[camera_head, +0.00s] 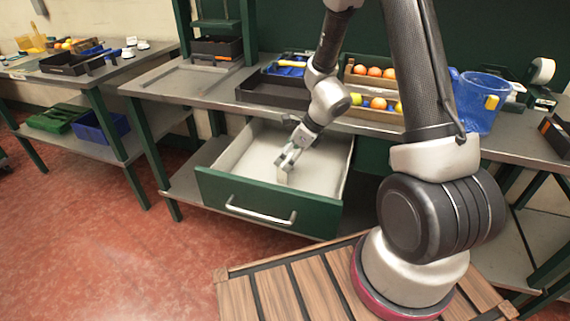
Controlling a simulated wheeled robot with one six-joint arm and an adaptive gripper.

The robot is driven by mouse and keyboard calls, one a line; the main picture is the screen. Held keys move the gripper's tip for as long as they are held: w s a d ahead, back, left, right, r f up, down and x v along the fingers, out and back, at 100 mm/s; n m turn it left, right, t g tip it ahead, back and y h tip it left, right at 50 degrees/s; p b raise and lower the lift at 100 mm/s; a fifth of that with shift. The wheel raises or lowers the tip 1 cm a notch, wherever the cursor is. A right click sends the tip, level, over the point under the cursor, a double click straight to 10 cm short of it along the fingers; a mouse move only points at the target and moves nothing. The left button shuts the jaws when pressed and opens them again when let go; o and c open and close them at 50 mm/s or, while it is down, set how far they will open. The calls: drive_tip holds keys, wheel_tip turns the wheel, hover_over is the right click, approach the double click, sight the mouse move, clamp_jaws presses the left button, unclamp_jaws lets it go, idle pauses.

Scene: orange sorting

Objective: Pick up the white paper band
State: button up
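My gripper (285,168) reaches down into the open drawer (268,201) under the workbench. A small pale thing (283,178) shows right at my fingertips, low in the drawer. It may be the white paper band, but it is too small to be sure. I cannot tell whether my fingers are around it or just above it, or whether they are open or shut. The rest of the visible drawer floor looks bare and light.
The drawer has a green front with a metal handle. Above it, the bench (200,88) carries a black tray (272,91), wooden crates with oranges (374,71) and a blue bin (480,101). A white roll (543,70) stands at the far right.

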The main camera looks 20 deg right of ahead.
drive_tip(key=x, duration=0.6)
drive_tip(key=shift+s+f, duration=0.2)
drive_tip(key=shift+s, duration=0.05)
drive_tip(key=c, duration=0.7)
